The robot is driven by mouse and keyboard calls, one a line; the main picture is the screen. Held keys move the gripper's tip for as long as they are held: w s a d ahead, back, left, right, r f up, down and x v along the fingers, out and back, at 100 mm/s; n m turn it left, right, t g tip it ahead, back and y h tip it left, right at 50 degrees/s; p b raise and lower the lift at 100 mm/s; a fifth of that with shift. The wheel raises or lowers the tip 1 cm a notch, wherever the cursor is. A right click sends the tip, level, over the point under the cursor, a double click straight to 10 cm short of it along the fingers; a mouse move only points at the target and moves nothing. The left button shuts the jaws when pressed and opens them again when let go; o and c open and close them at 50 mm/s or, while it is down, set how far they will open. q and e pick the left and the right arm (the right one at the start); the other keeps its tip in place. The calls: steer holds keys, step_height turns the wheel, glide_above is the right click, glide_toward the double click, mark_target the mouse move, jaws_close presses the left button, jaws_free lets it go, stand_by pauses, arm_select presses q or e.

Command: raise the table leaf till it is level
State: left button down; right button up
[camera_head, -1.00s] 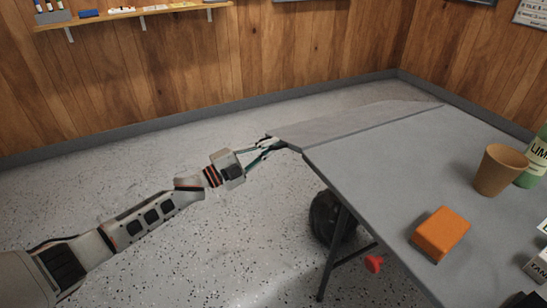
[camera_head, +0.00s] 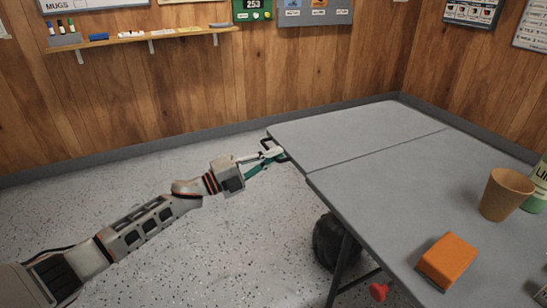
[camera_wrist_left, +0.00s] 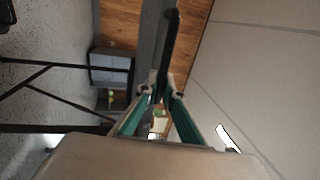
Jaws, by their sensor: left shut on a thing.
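The grey table leaf (camera_head: 350,131) forms the far part of the table, beyond a thin seam from the fixed tabletop (camera_head: 395,195). The leaf looks about level with the tabletop. My left gripper (camera_head: 272,154) is at the leaf's left corner, shut on a black handle (camera_head: 266,141) at its edge. In the left wrist view, the dark handle bar (camera_wrist_left: 172,45) runs up from between the green fingers (camera_wrist_left: 160,97). The fingertips partly hide the grip. My right gripper is not in view.
An orange block (camera_head: 447,260), a tan cup (camera_head: 507,194) and a green bottle (camera_head: 540,185) stand on the fixed tabletop. A black bag (camera_head: 332,240) and a red object (camera_head: 378,291) show below it. The leaf's top is bare. A wall shelf (camera_head: 140,38) is behind.

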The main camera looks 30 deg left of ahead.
arm_select(q)
steer(key=shift+w+a+r, duration=0.1)
steer(key=shift+r, duration=0.4)
steer(key=c, duration=2.2)
jaws_free()
steer(key=shift+f, duration=0.35)
steer(key=v, duration=1.2)
steer(key=shift+r, duration=0.1)
